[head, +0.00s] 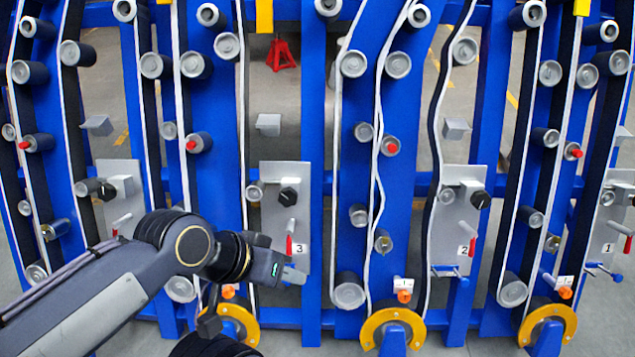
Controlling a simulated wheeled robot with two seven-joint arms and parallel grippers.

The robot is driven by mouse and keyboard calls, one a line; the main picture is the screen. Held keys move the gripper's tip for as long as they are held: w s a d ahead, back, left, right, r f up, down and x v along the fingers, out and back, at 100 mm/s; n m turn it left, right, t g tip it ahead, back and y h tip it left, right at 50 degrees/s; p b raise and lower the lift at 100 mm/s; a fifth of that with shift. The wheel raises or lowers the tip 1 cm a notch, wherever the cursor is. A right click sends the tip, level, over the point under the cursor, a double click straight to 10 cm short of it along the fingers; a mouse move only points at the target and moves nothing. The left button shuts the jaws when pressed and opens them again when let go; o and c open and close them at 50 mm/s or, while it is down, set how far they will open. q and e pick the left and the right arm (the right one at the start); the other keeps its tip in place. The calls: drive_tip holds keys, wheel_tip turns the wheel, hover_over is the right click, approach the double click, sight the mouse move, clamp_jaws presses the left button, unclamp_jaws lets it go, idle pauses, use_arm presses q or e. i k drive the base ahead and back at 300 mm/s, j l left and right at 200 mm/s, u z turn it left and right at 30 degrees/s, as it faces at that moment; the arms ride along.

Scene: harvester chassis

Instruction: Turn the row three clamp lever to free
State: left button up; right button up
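The row three clamp is on a grey plate (270,214) marked with a "3" label (304,248). Its lever (289,246) has a red grip that hangs down beside the label, below a black knob. My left gripper (294,274) is in front of the lower part of this plate, just below the red grip in the picture. I cannot tell whether its fingertips touch the lever. The fingers are seen edge-on, so their opening is unclear, and nothing shows held in them. I do not make out my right gripper.
Similar plates marked 2 (448,218) and 1 (600,222) stand to the right, each with a red-gripped lever. Blue chassis beams, belts and grey rollers surround them. Orange knobs and yellow rings (392,322) line the bottom. A red stand (281,54) is on the floor behind.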

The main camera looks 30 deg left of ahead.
sight(288, 233)
drive_tip(key=u, duration=1.25)
